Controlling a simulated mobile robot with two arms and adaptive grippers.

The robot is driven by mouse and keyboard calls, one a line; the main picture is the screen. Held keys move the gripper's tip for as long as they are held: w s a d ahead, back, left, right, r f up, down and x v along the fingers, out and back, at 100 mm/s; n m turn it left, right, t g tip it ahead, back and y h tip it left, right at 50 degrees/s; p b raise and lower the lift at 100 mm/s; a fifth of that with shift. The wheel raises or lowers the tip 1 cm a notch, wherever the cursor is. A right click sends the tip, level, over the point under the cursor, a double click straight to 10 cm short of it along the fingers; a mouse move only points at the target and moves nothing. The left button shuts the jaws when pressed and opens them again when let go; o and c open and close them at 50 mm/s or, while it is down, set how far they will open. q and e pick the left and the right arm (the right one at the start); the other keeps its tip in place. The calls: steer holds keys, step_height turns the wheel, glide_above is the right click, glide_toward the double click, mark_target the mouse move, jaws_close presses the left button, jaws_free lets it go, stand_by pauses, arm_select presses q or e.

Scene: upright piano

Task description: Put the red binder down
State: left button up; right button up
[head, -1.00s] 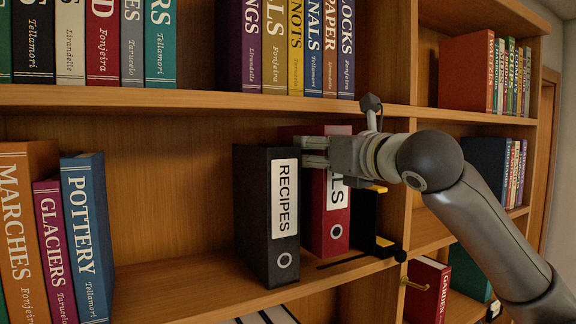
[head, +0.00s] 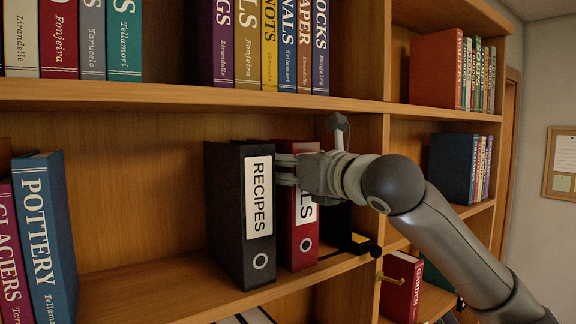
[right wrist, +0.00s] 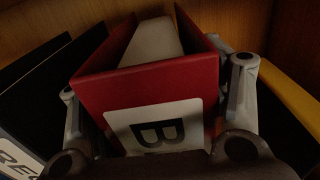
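The red binder (head: 296,246) with a white label stands upright on the middle shelf (head: 190,290), just right of the black RECIPES binder (head: 228,215). In the head view my right gripper (head: 287,170) reaches in from the right and covers part of its upper spine. In the right wrist view the red binder (right wrist: 150,90) sits between the two fingers, one on each side, and the gripper (right wrist: 155,100) looks shut on it. A small gap at the right finger cannot be ruled out. The binder's lower part is hidden in the wrist view. My left gripper is not in view.
A black and yellow object (head: 360,240) stands close to the right of the red binder. Left of RECIPES is bare shelf up to the blue POTTERY book (head: 40,235). Books fill the shelf above; a vertical divider (head: 371,140) stands at right.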

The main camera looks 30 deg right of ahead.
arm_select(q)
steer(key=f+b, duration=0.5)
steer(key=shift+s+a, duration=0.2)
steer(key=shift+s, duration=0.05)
arm_select(e)
steer(key=s+d, duration=0.1)
steer(key=s, duration=1.1)
steer(key=shift+d, duration=0.35)
